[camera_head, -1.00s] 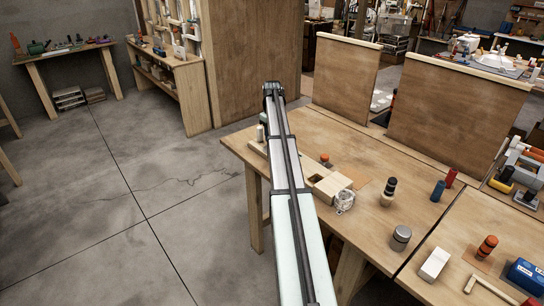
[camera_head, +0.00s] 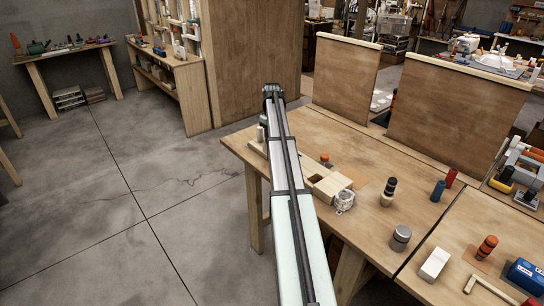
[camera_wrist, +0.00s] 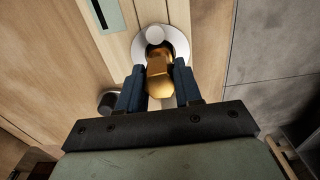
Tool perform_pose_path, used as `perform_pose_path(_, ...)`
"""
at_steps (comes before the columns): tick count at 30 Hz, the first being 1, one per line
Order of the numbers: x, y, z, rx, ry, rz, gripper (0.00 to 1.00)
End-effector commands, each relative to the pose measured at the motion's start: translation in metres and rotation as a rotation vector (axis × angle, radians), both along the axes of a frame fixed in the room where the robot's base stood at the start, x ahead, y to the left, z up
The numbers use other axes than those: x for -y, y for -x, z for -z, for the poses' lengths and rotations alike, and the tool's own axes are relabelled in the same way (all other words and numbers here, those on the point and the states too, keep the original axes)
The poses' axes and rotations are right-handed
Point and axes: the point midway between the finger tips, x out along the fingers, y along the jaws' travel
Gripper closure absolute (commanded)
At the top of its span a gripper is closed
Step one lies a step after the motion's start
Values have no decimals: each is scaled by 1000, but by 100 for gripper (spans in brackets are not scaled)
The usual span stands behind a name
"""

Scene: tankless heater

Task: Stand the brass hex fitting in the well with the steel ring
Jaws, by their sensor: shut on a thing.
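In the wrist view my gripper (camera_wrist: 159,78) is shut on the brass hex fitting (camera_wrist: 160,84), with a dark blue finger on either side of it. The fitting's far end overlaps the opening of a pale steel ring (camera_wrist: 180,43) on the wooden surface. The ring surrounds a dark well, partly hidden by the fitting. I cannot tell how deep the fitting's lower end reaches. In the head view my arm hides the fitting and the ring.
The wrist view shows a dark round object (camera_wrist: 108,101) left of the fingers and a grey-green plate (camera_wrist: 107,14) at upper left. In the head view, a wooden block (camera_head: 328,188), a wire-like clump (camera_head: 344,200) and a metal cylinder (camera_head: 401,238) stand on the bench right of my arm.

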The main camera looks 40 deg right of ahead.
Motion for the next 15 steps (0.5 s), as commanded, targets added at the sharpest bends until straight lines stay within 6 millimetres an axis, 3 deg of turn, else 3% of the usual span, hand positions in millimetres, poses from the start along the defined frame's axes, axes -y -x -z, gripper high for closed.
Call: perform_pose_path(15,0,0,5,0,0,0,100)
